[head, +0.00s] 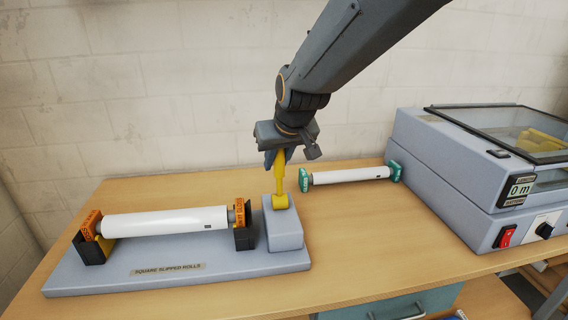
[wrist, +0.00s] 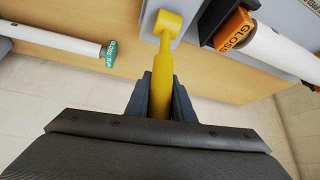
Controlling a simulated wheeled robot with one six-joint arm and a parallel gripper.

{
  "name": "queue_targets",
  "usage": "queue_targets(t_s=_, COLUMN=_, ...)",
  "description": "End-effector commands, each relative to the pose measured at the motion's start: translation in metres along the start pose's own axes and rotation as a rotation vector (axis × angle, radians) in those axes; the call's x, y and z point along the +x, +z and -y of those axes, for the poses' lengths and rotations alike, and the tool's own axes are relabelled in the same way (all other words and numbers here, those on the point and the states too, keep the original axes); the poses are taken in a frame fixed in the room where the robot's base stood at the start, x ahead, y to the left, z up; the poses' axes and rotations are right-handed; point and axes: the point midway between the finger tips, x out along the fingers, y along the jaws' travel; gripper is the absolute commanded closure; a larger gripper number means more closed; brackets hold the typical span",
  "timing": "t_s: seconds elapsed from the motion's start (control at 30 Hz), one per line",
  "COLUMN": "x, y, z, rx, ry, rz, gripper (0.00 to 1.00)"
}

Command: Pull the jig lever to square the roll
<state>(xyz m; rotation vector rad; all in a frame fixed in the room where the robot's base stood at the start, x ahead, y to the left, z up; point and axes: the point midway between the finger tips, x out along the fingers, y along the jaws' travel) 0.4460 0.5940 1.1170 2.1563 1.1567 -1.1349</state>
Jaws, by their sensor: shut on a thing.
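The grey jig (head: 150,273), labelled "SQUARE SLIPPED ROLLS", sits at the left of the table. A white roll (head: 165,223) with orange end caps lies across its black holders; one cap reads "GLOSS" in the wrist view (wrist: 235,30). The yellow jig lever (head: 281,180) stands nearly upright from a grey block (head: 284,235) at the jig's right end. My gripper (head: 277,158) is shut on the upper part of the lever. In the wrist view the lever (wrist: 164,70) runs between my two dark fingers (wrist: 160,98). The lever's top end is hidden by my gripper.
A second white roll (head: 350,175) with green end caps lies behind, right of the lever. The grey laminator (head: 455,175) stands at the right, with a red switch, a dial and a display reading "0 m". The front middle of the wooden table (head: 365,250) is clear.

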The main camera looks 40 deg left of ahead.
Motion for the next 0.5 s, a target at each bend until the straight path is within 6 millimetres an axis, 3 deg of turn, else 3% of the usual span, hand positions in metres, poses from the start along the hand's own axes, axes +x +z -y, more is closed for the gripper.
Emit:
queue_targets(t_s=0.33, x=-0.0018, y=-0.0025, z=-0.0013, rx=0.002, ry=0.001, rz=-0.005, gripper=1.0)
queue_targets(t_s=0.37, x=-0.0018, y=-0.0026, z=-0.0012, rx=0.002, ry=0.001, rz=-0.005, gripper=0.73)
queue_targets(t_s=0.43, x=-0.0018, y=-0.0027, z=-0.0008, rx=0.002, ry=0.001, rz=-0.005, gripper=0.61)
queue_targets(t_s=0.5, x=-0.0015, y=-0.0025, z=0.0017, rx=-0.001, ry=-0.001, rz=-0.005, gripper=0.6)
